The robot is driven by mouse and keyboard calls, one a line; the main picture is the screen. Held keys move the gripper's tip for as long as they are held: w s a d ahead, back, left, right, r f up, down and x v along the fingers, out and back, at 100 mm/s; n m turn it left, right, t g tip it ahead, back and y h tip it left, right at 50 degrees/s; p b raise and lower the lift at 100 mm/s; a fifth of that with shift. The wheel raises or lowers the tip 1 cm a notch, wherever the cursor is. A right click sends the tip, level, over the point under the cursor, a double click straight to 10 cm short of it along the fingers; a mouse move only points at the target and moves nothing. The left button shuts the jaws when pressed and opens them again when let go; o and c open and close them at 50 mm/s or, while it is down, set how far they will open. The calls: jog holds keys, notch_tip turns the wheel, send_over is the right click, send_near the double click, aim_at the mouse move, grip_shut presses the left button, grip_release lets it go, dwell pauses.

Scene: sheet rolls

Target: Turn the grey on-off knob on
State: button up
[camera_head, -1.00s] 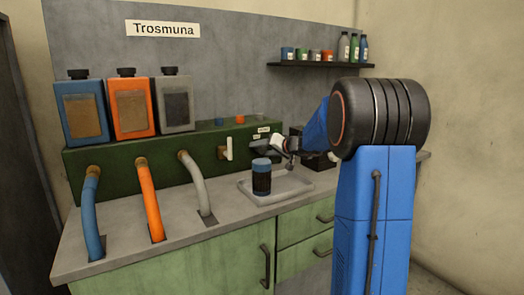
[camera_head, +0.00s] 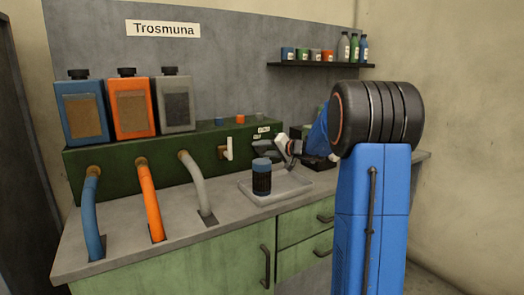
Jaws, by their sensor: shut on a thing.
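My gripper (camera_head: 262,146) is at the front face of the green box (camera_head: 130,165), just under two small white labels (camera_head: 263,130). It is shut, and its dark fingers reach toward the panel from the right. The grey on-off knob is not clearly visible; it seems to be between the fingers, hidden by them. Its turn angle cannot be told. The labels are too small to read.
A white lever (camera_head: 229,148) is to the left. Small blue (camera_head: 219,121), orange (camera_head: 240,119) and grey (camera_head: 258,118) caps sit on the box top.

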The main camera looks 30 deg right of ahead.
jog(key=m, duration=0.2)
jog(key=m+t+y, duration=0.1)
jog(key=m, duration=0.2)
jog(key=shift+m+t+y, duration=0.3)
dwell(0.4)
jog(key=o, duration=1.1)
jog(key=shift+d, duration=0.1)
jog(key=shift+c, duration=0.2)
jog(key=v, duration=1.7)
jog(key=shift+s+d+f, duration=0.1)
jog(key=shift+s+f, duration=0.1)
jog(key=shift+f, duration=0.1)
